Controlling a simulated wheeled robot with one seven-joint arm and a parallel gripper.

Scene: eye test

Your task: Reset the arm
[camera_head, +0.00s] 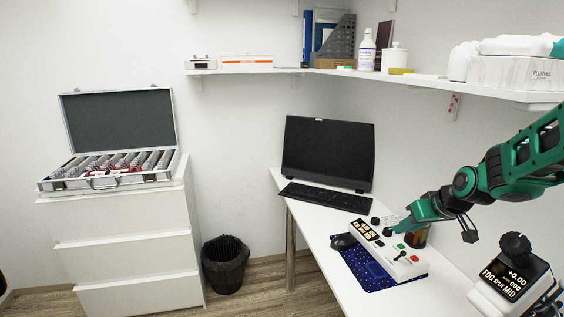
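My green and black arm reaches in from the right edge in the head view. My gripper (398,228) is at its lower left end, low over the far side of a white control box (395,258) on the desk. The gripper is small here, and I cannot tell whether its fingers are open or touching the box. The box has a small display, dark knobs, a green button, a red button and a small lever. No object is clearly held.
The white desk (335,287) carries a monitor (328,153), keyboard (325,197), mouse (343,241) and blue mat (366,273). A loaded shelf (440,83) hangs above. A lens case (115,165) sits on drawers at left; a bin (225,265) stands between.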

